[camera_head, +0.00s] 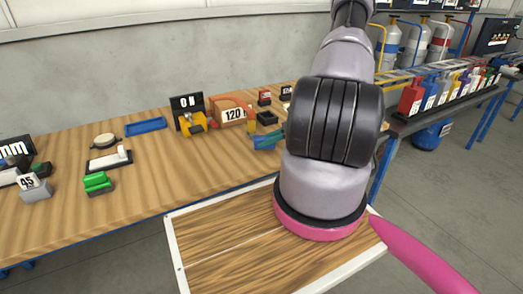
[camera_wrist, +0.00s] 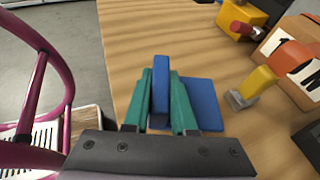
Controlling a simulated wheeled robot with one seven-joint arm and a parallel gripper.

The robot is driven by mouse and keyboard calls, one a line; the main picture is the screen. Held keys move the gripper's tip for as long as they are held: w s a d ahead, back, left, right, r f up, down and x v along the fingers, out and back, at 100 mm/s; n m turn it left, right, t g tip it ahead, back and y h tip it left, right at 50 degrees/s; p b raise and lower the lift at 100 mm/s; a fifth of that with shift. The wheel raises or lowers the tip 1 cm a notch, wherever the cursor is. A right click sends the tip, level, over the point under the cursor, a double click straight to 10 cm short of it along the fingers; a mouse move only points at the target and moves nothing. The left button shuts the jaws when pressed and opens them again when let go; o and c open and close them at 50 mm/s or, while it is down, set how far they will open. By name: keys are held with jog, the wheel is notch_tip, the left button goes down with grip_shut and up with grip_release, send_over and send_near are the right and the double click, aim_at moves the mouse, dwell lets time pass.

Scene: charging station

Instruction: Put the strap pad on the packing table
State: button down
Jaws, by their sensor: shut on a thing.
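My gripper (camera_wrist: 161,95) has teal fingers, shut on the upright part of a blue piece (camera_wrist: 160,78), which I take for the strap pad. A flat blue plate (camera_wrist: 203,103) shows just right of the fingers and looks like part of the same piece. The long wooden packing table (camera_head: 225,165) lies beneath it. In the head view my gripper (camera_head: 266,141) is over the table's right part, partly hidden behind my arm. I cannot tell whether the blue piece touches the tabletop.
A blue tray (camera_head: 146,126), a green block (camera_head: 98,183) and a grey block marked 45 (camera_head: 36,188) are farther left. Bare wood lies between the green block and my gripper.

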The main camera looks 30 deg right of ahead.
aim_at(270, 148)
jog(key=shift+f, duration=2.1)
jog(key=shift+f, duration=0.1)
jog(key=c, duration=0.7)
grip_release()
jog(key=shift+c, duration=0.2)
